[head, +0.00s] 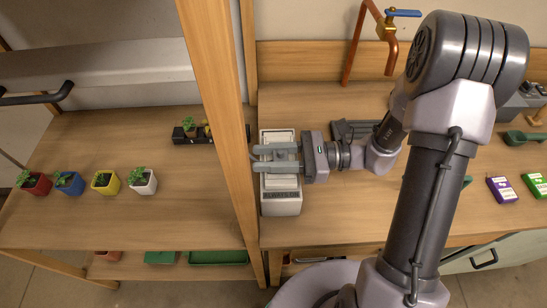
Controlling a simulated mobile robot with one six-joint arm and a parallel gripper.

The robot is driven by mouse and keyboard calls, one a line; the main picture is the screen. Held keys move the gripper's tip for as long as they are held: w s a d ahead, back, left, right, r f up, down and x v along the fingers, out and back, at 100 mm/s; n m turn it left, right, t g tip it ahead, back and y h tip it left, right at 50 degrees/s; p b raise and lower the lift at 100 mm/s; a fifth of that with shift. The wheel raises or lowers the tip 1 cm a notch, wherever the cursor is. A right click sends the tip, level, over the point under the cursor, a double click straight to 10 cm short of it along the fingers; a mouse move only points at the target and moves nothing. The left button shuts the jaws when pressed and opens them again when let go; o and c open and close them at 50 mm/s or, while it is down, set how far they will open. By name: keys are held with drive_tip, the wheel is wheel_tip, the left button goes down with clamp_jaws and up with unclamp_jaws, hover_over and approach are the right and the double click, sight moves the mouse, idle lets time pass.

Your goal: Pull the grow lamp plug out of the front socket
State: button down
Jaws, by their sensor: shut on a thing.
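A white socket box (281,204) with a label reading "ALWAYS ON" stands on the right-hand bench, beside the wooden post. My gripper (262,157) reaches over the box from the right, with its two grey fingers pointing left. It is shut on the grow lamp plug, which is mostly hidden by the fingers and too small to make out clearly. The sockets under the fingers are hidden, so I cannot tell whether the plug is still seated.
A wooden post (220,100) stands close to the fingertips. Potted seedlings (104,182) and a black tray (180,136) are on the left shelf. A copper tap (390,45) rises behind. Purple and green packets (502,190) lie at the right.

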wheel_tip(320, 180, up, 4)
drive_tip(key=shift+d+r+p, duration=0.1)
drive_tip(key=shift+d+p, duration=0.05)
drive_tip(key=shift+p, duration=1.1)
drive_tip(key=s+d+p, duration=0.2)
drive_tip(key=s+d, duration=0.1)
drive_tip(key=d, duration=0.4)
drive_tip(key=s+d+p, duration=0.2)
drive_tip(key=s+d, duration=0.1)
drive_tip(key=d, duration=0.4)
drive_tip(key=shift+d+r, duration=0.35)
drive_tip(key=shift+r, duration=0.05)
